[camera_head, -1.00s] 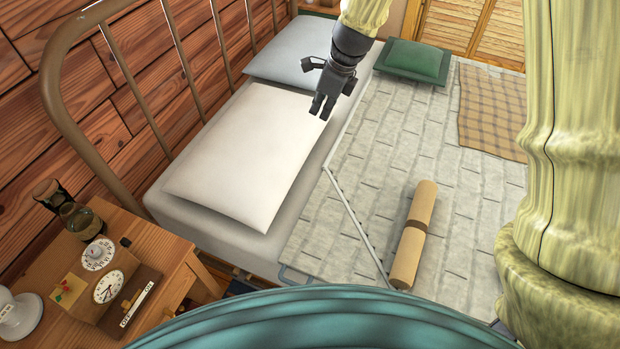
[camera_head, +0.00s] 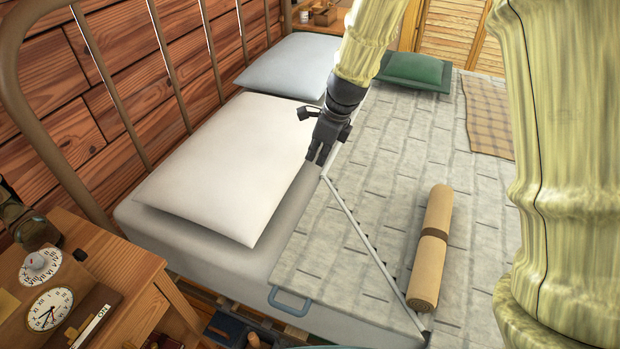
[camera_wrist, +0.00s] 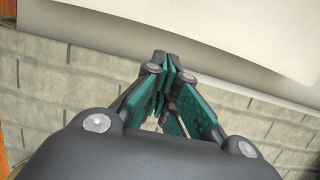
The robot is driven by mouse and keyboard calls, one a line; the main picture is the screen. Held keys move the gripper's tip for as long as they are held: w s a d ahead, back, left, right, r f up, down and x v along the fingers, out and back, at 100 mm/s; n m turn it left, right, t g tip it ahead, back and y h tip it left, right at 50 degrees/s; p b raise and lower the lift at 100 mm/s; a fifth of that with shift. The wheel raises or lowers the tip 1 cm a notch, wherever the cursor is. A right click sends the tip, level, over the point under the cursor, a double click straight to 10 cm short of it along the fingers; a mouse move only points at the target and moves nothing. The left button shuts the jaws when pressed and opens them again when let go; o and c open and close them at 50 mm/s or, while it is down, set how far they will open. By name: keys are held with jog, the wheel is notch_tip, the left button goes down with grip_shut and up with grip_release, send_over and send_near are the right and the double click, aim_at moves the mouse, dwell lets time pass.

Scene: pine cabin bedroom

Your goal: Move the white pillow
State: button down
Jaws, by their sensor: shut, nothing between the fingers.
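The white pillow (camera_head: 226,168) lies flat on the near head end of the bed, beside the metal headboard. In the wrist view the pillow (camera_wrist: 215,28) shows as a pale surface across the top, beyond the fingertips. My gripper (camera_head: 318,160) is just right of the pillow's right edge, pointing down above the bed. It is shut and empty. In the wrist view its teal-padded fingers (camera_wrist: 166,66) meet at the tips. Whether the fingertips touch the bed or pillow I cannot tell.
A pale blue-grey pillow (camera_head: 290,66) and a green cushion (camera_head: 414,70) lie farther back. A tan roll (camera_head: 431,245) and plaid blanket (camera_head: 487,115) lie on the grey quilt (camera_head: 390,150). A wooden nightstand (camera_head: 112,262) with a clock (camera_head: 50,308) stands at the near left.

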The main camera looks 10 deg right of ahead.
jog(key=b+x, duration=0.2)
jog(key=x, duration=0.7)
jog(key=shift+a+f, duration=0.1)
jog(key=shift+f, duration=0.3)
